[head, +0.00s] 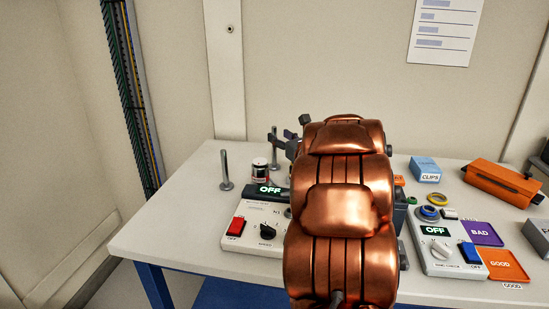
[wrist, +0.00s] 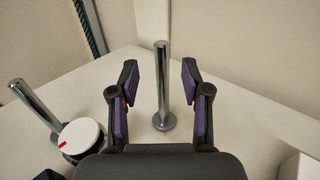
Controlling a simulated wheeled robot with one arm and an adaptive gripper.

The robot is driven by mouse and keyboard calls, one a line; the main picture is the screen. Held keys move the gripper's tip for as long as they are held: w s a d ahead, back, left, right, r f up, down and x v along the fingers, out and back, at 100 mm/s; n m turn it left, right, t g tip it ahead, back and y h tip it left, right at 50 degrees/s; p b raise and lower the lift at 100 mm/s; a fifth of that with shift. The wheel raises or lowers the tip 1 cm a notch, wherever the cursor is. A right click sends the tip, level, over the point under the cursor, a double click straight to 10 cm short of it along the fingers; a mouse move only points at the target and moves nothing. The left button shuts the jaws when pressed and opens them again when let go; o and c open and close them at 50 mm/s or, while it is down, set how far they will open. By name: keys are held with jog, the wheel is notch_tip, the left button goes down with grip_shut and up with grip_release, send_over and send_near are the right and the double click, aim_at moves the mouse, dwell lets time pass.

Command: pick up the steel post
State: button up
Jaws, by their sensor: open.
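Two upright steel posts with round bases stand on the white table. In the wrist view one steel post (wrist: 162,85) stands between my open gripper's (wrist: 159,78) two purple-padded fingers, with a gap on both sides and its base beyond them. The head view shows this post (head: 274,148) beside my gripper (head: 288,136), which is mostly hidden by my copper arm. The other steel post (head: 226,168) stands farther left; it also shows at the left of the wrist view (wrist: 32,103). My gripper holds nothing.
A small white-topped jar (head: 259,168) stands between the posts in the head view and left of my gripper in the wrist view (wrist: 80,136). A control box (head: 250,232) marked OFF sits in front. Another box (head: 440,253), trays and an orange case (head: 497,183) lie right. Walls rise behind.

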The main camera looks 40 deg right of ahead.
aim_at(276, 132)
jog(key=x, duration=0.3)
jog(key=shift+r, duration=0.2)
jog(key=shift+w+d+f+p, duration=0.1)
jog(key=shift+w+d+p, duration=0.2)
jog(key=shift+w, duration=0.4)
jog(key=shift+c, duration=0.3)
grip_shut()
